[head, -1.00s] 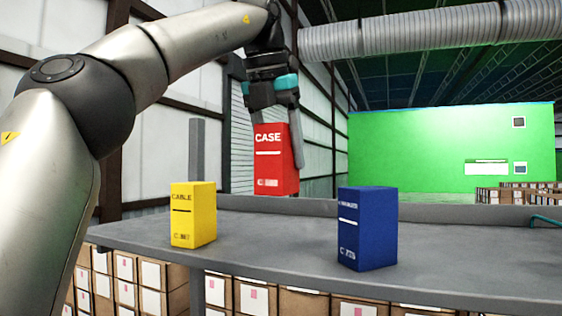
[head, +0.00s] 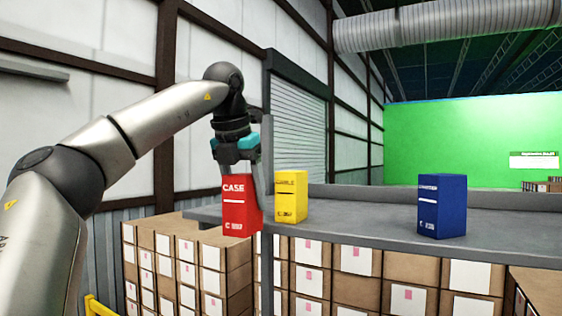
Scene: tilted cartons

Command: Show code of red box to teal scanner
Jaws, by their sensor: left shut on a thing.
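The red box (head: 241,210), lettered CASE, hangs upright below my left gripper (head: 246,177), which is shut on its upper part. Its front face shows white lettering, a white line and a small mark near the bottom; no clear scan code can be made out. The red box appears in front of the grey table's left end, left of the yellow box. No teal scanner shows in the head view. My right gripper is not in view.
On the grey table (head: 350,216) stand a yellow box (head: 291,198), close to the right of the held box, and a blue box (head: 442,207) farther right. The tabletop between them is clear. Stacked brown cartons (head: 356,292) fill the space below.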

